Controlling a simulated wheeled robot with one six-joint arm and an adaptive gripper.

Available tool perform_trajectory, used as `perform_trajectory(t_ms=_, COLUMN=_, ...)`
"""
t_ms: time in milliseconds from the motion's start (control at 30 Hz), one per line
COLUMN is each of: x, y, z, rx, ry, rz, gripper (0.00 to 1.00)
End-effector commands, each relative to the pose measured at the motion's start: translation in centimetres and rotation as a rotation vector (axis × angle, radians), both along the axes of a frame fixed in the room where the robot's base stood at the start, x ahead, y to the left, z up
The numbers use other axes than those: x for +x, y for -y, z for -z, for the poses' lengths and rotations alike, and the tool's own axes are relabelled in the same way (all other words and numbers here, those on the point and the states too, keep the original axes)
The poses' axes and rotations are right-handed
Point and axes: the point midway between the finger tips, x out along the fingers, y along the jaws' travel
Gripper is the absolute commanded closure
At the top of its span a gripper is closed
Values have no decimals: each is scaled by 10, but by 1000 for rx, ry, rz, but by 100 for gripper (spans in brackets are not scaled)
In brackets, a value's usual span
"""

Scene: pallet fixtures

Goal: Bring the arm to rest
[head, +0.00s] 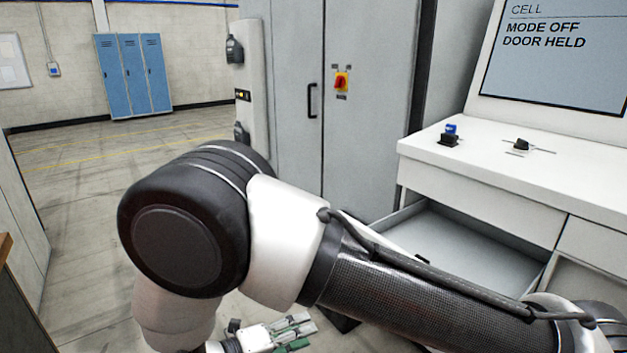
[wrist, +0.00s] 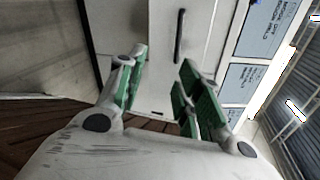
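My arm crosses the lower half of the head view, with a large dark joint at left and a dark tube running to the lower right. My gripper (head: 298,330) shows small at the bottom of the head view, partly cut off by the frame edge. In the wrist view my gripper (wrist: 163,82) has its green-padded fingers apart with nothing held between them. A grey cabinet front (wrist: 160,60) with a dark handle shows beyond the fingers, with no visible contact.
A white console (head: 500,175) at right has an open, apparently empty drawer (head: 470,250) beside my arm. Its screen (head: 560,50) reads "MODE OFF, DOOR HELD". A tall grey cabinet (head: 365,110) stands behind. Blue lockers (head: 133,75) are far left; the floor before them is clear.

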Motion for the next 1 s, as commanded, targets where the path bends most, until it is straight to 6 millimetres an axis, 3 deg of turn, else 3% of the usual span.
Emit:
perform_trajectory(t_ms=200, x=-16, y=26, z=13, rx=144, ry=150, rz=135, gripper=65)
perform_trajectory(t_ms=367, x=-30, y=45, z=1, rx=319, ry=308, rz=307, gripper=65)
perform_trajectory(t_ms=667, x=-24, y=93, z=-62, rx=657, ry=655, rz=836, gripper=65)
perform_trajectory(t_ms=1000, x=-8, y=188, z=-167, rx=956, ry=1156, rz=1715, gripper=65)
